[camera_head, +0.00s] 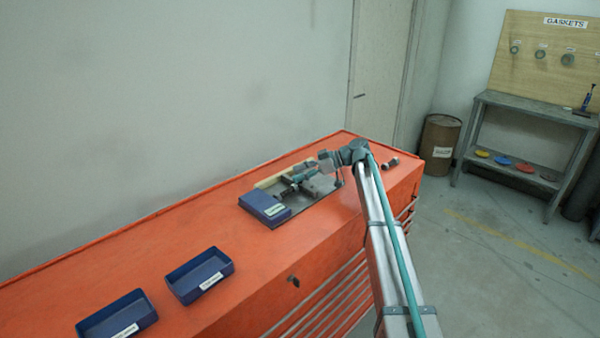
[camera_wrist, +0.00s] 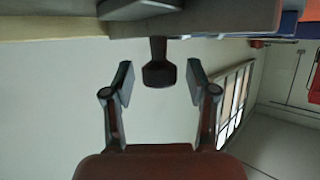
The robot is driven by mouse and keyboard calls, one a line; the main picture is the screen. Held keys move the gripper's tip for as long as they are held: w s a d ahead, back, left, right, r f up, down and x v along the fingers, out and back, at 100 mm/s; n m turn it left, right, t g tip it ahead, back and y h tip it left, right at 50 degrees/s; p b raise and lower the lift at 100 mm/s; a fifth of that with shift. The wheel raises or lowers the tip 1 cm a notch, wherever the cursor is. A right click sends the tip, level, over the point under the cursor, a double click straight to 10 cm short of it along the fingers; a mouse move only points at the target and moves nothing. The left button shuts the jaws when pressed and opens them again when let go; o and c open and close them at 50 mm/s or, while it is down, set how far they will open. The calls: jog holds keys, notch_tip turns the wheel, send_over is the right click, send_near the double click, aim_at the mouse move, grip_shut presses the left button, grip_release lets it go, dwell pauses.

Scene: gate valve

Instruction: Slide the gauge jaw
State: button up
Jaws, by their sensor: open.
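My gripper (camera_wrist: 160,83) is open in the wrist view, with one finger on each side of a dark knob (camera_wrist: 160,65) on a short stem. There is a visible gap between the knob and each finger. The stem joins a grey block (camera_wrist: 200,18) at the top of the view. I take the knob to be part of the gauge jaw, but cannot be sure. In the head view, the fixture with the gauge sits on a dark plate (camera_head: 305,206) on the orange cabinet. My wrist partly hides it, and the jaw is too small to make out there.
A blue box (camera_head: 264,207) sits on the plate's left end. Two blue trays (camera_head: 200,275) (camera_head: 117,316) stand nearer on the orange cabinet top (camera_head: 150,262). Small metal parts (camera_head: 391,162) lie right of the plate. A wall runs behind the cabinet. The top between plate and trays is clear.

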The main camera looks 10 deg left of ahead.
grip_shut()
jog(key=shift+w+d, duration=0.1)
dwell(0.3)
jog(key=shift+w+d+f+b, duration=0.15)
jog(key=shift+w+b, duration=0.1)
jog(key=shift+b, duration=0.1)
jog(key=w+d+b, duration=0.2)
jog(key=w, duration=0.1)
jog(key=w+d+b, duration=0.2)
jog(key=w+d, duration=0.1)
jog(key=shift+r, duration=0.2)
grip_release()
jog(key=shift+w+d, duration=0.1)
jog(key=shift+d, duration=0.05)
